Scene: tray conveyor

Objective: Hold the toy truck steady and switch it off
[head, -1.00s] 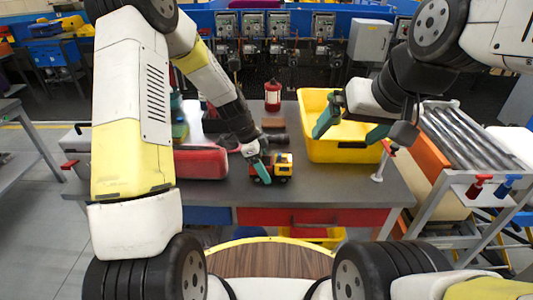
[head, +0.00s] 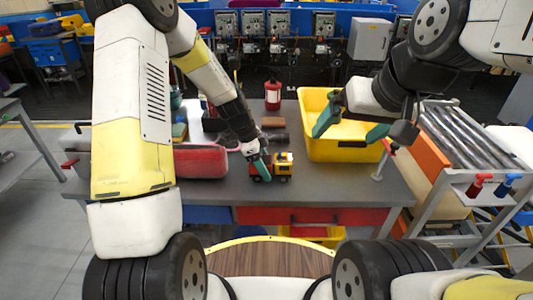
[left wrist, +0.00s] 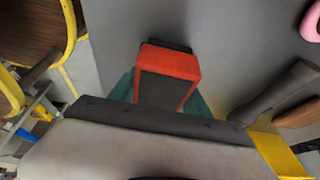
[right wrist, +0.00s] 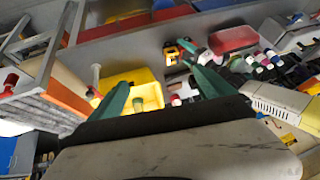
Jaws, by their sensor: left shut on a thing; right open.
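The toy truck (head: 284,166) stands on the grey table near its front edge, with a yellow cab and a red and dark body. In the left wrist view its red-rimmed dark bed (left wrist: 168,75) sits between my green fingers. My left gripper (head: 262,168) is shut on the truck at its left part. The truck also shows small in the right wrist view (right wrist: 172,54). My right gripper (head: 345,130) is open and empty, held in the air above the yellow bin, away from the truck. I cannot make out a switch on the truck.
A yellow bin (head: 343,153) stands right of the truck. A red-topped case (head: 200,163) lies to its left. Dark and brown cylindrical things (head: 273,123) and a red bottle (head: 273,95) stand behind. A roller conveyor (head: 462,138) is at the right.

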